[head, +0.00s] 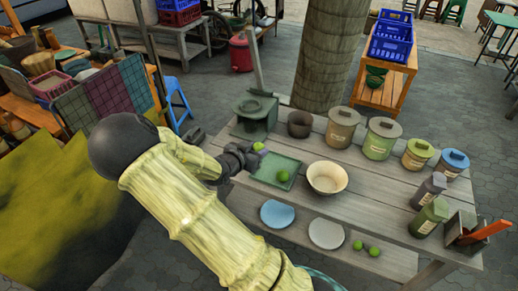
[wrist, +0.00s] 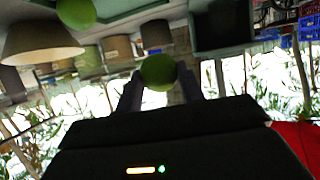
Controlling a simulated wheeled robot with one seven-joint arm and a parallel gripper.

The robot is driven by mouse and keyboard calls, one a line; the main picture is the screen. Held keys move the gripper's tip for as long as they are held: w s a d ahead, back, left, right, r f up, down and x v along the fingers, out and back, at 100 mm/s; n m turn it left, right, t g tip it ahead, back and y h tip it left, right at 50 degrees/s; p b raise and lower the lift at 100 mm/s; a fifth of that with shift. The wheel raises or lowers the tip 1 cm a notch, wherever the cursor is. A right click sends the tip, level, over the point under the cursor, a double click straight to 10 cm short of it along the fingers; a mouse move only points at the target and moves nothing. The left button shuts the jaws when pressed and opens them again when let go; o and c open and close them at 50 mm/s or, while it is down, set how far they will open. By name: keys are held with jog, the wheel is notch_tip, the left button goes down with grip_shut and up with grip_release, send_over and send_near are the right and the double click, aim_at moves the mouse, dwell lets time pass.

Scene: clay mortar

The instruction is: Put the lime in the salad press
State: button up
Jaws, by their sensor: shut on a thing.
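My gripper (head: 254,153) is shut on a green lime (head: 259,147), held just above the left end of the wooden table. In the wrist view the lime (wrist: 158,72) sits between the two dark fingertips (wrist: 160,88). The salad press appears to be the dark green box-like device (head: 254,117) with a tall upright lever, at the table's back left, just behind my gripper. Its inside cannot be made out. A green tray (head: 291,164) lies beside my gripper, with another lime (head: 283,176) on it.
A cream bowl (head: 327,178) stands right of the tray. A dark pot (head: 300,124) is right of the press. Lidded jars (head: 342,128) line the back edge. The table's middle right is clear.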

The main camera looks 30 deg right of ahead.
jog(key=w+a+f+n+t+y, duration=0.1)
jog(key=a+f+n+t+y, duration=0.2)
jog(key=a, duration=0.4)
jog(key=w+a+f+n+t+y, duration=0.1)
jog(key=a+f+n+t+y, duration=0.2)
jog(key=a+n+y, duration=0.1)
jog(key=a+n, duration=0.1)
jog(key=a, duration=0.1)
jog(key=shift+a+f+n+y, duration=0.3)
jog(key=shift+a, duration=0.1)
